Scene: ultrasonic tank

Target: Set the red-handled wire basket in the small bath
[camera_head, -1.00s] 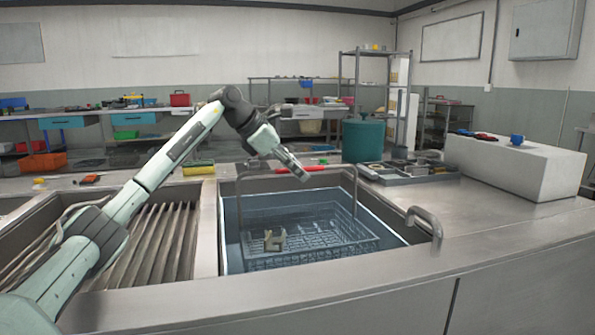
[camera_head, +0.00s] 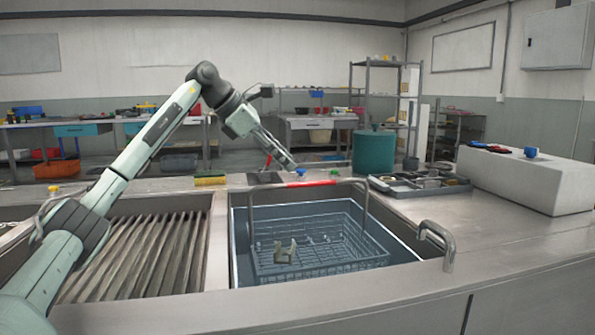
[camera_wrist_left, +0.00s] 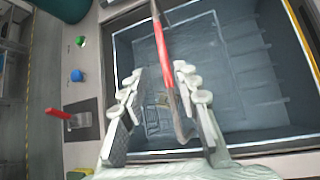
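The wire basket (camera_head: 320,268), with a tall handle and red grip (camera_head: 310,183), sits low inside the right-hand bath (camera_head: 236,262), which has a blue-grey interior. My left gripper (camera_head: 292,167) is just above and behind the red grip in the head view. In the left wrist view my left gripper (camera_wrist_left: 165,108) is open, its fingers apart on either side of the red grip (camera_wrist_left: 163,62) in the picture. Neither finger visibly touches it, and how far below the fingers it lies is unclear. My right gripper is not in view.
A ribbed basin (camera_head: 140,250) lies left of the bath. A curved metal pipe (camera_head: 437,240) stands at the bath's right edge. A parts tray (camera_head: 420,186), a teal drum (camera_head: 373,152) and a white block (camera_head: 525,180) are beyond and right.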

